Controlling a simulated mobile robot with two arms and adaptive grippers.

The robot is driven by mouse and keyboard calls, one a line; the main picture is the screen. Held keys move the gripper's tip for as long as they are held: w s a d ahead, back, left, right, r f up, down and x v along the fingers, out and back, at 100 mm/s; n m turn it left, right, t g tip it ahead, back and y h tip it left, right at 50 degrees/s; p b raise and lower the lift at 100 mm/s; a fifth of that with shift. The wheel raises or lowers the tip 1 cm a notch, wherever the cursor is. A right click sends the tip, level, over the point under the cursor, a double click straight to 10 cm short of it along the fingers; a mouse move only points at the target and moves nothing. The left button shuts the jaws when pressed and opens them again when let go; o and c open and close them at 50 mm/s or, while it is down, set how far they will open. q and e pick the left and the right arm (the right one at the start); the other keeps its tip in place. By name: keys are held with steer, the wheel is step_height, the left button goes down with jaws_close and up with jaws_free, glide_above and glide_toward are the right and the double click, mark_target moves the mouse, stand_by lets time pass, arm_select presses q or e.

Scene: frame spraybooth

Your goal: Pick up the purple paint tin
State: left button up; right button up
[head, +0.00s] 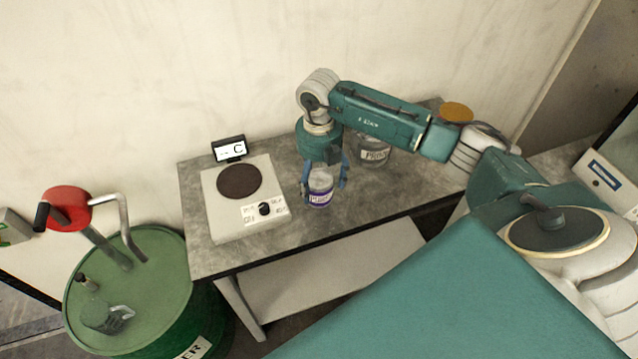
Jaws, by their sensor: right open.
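The purple paint tin (321,197), a small pale tin with a purple label band, stands upright on the grey table near its front edge. My right gripper (323,186) points down over it from above. Its blue fingers are open, one on each side of the tin. I cannot tell whether either finger touches it. The upper part of the tin is partly hidden by the gripper. My left gripper is not in view.
A larger labelled tin (374,153) stands just behind and right of my gripper. A white hotplate-like device (232,217) with a dark disc and a knob is left of the tin; a small sign marked C (229,148) stands behind it. A green drum (150,268) with a red-headed crank pump (68,207) is at left.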

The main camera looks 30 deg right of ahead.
steer(key=c, duration=1.6)
steer(key=shift+r, duration=0.15)
